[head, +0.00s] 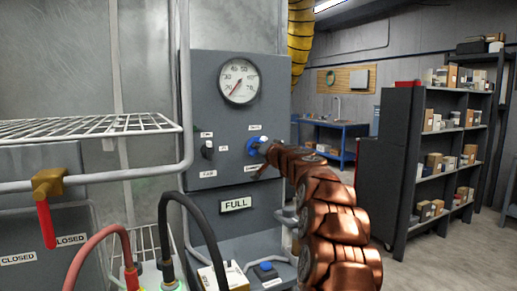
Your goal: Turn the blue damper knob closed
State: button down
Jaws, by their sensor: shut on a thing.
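The blue damper knob (252,147) is on the right side of a grey control panel, under a gauge. My copper-coloured arm reaches up from the lower right, and my gripper (263,150) is shut on the knob. The gripper covers part of the knob, so its exact turn is hard to read. Small white labels sit above and below the knob; their text is too small to read surely.
The grey panel (200,90) also bears a round gauge (239,81), a black switch (207,149) and a "FULL" sign (235,205). A wire rack (80,127), a red-handled valve (46,222) and hoses stand at left. Shelves (410,215) with boxes stand right; floor is clear there.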

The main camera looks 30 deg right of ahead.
jog(key=m+p, duration=0.1)
jog(key=m, duration=0.1)
jog(key=m+p, duration=0.1)
jog(key=m, duration=0.2)
jog(key=shift+a+r, duration=0.1)
jog(key=shift+r, duration=0.1)
jog(key=shift+m+p, duration=1.3)
jog(key=shift+m, duration=0.9)
jog(key=shift+f, duration=0.15)
jog(key=c, duration=1.2)
grip_release()
jog(key=shift+s, duration=0.1)
jog(key=shift+s+a, duration=0.2)
jog(key=shift+s, duration=2.75)
jog(key=shift+s+a, duration=0.2)
jog(key=shift+s, duration=2.75)
